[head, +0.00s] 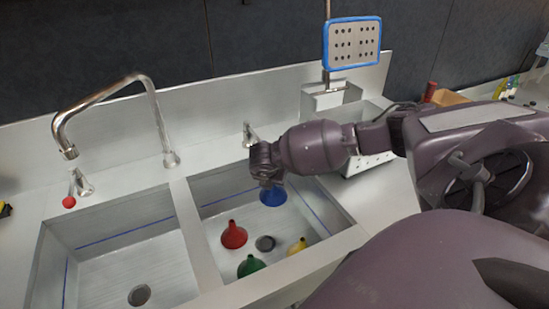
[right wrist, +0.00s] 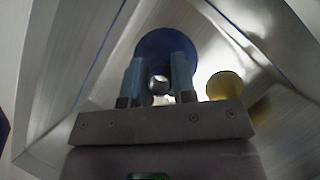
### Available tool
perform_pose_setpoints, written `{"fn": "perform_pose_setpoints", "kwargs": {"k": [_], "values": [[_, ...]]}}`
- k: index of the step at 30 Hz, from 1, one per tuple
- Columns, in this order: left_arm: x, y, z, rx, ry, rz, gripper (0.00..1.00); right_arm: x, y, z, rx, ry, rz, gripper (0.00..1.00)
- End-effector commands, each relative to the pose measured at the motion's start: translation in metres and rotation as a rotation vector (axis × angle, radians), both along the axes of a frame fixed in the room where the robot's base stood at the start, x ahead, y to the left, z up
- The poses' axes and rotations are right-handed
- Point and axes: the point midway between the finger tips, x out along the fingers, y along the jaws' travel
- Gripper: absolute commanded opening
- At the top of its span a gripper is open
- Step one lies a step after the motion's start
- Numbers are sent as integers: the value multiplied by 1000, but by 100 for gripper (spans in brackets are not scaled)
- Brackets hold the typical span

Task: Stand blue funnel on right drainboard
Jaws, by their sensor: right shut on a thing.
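The blue funnel (head: 273,197) is at the back of the right sink basin (head: 320,200), below my right gripper (head: 268,182). My right gripper is shut on it. In the right wrist view the blue funnel (right wrist: 165,45) shows its round, wide end beyond the two fingers (right wrist: 158,78). I cannot tell whether the funnel touches the basin floor. The right drainboard (head: 385,205) is the metal surface right of that basin, partly hidden by my right arm. My left gripper is not in view.
A red funnel (head: 234,236), a green funnel (head: 250,266) and a yellow funnel (head: 297,246) stand in the right basin around the drain (head: 265,243). A perforated metal box (head: 368,163) stands at the drainboard's back. A faucet (head: 150,110) rises behind the basins.

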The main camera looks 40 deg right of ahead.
Motion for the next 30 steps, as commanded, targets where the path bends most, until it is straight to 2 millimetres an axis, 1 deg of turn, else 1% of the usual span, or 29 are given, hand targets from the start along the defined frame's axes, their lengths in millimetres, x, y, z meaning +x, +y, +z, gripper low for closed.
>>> {"fn": "perform_pose_setpoints", "kwargs": {"k": [1, 8, 21, 30], "values": [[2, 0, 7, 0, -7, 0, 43, 0, 0, 9, 1, -4, 0, 6], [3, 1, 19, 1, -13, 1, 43, 0, 0, 31, 1, -2, -1, 6], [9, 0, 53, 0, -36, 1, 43, 0, 0, 72, 0, 0, 0, 6], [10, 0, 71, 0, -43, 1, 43, 0, 0, 100, 1, 0, 0, 6]]}}
